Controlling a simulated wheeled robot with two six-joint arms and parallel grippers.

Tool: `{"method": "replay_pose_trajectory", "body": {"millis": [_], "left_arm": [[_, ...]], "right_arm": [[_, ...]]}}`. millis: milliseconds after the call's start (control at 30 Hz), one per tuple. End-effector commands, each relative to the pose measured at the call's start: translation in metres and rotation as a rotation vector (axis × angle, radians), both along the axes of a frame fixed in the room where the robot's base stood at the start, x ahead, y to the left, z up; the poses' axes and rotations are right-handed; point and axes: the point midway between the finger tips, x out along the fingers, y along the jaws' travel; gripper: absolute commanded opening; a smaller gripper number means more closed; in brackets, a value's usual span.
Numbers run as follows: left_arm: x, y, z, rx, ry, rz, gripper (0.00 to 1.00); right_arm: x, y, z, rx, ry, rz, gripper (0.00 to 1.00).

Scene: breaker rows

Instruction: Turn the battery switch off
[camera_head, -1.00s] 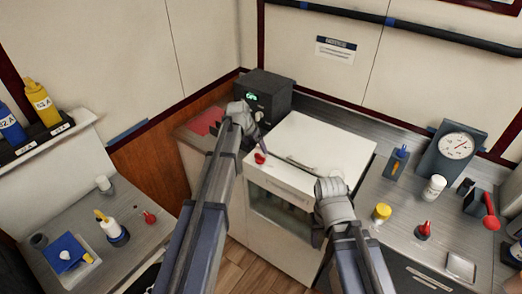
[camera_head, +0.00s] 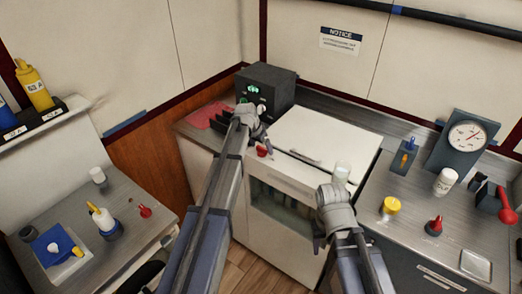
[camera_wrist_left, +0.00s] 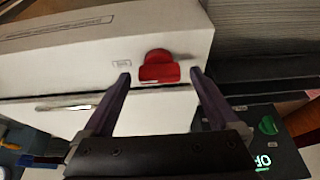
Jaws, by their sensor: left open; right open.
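A red knob (camera_head: 262,151) sits on the upper front edge of the white cabinet (camera_head: 310,135). It may be the battery switch, but the small label beside it is too small to read. My left gripper (camera_head: 262,138) is open just above and behind the knob in the head view. In the left wrist view the same red knob (camera_wrist_left: 158,66) shows beyond and between the two spread fingers of my left gripper (camera_wrist_left: 160,74); I cannot tell whether they touch it. My right gripper (camera_head: 319,244) hangs in front of the cabinet's right side, away from the knob, with nothing seen in it.
A dark box with green digits (camera_head: 265,88) stands behind my left gripper. The right counter holds a gauge (camera_head: 466,136), a yellow-capped jar (camera_head: 390,207) and another red knob (camera_head: 434,226). The left bench holds bottles.

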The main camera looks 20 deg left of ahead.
Motion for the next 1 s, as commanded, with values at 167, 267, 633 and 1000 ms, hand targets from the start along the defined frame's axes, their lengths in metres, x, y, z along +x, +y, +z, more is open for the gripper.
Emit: {"method": "replay_pose_trajectory", "body": {"millis": [167,267,633,1000], "left_arm": [[-0.0001,-0.0002,0.0009,0.0,0.0,0.0,0.93],[-0.0001,-0.0002,0.0009,0.0,0.0,0.0,0.81],[-0.0002,-0.0001,0.0009,0.0,0.0,0.0,0.4],[-0.0003,-0.0001,0.0009,0.0,0.0,0.002,0.09]], "right_arm": [[0.0,0.0,0.0009,0.0,0.0,0.0,0.5],[0.0,0.0,0.0009,0.0,0.0,0.0,0.5],[0.0,0.0,0.0009,0.0,0.0,0.0,0.5],[0.0,0.0,0.0008,0.0,0.0,0.0,0.5]]}}
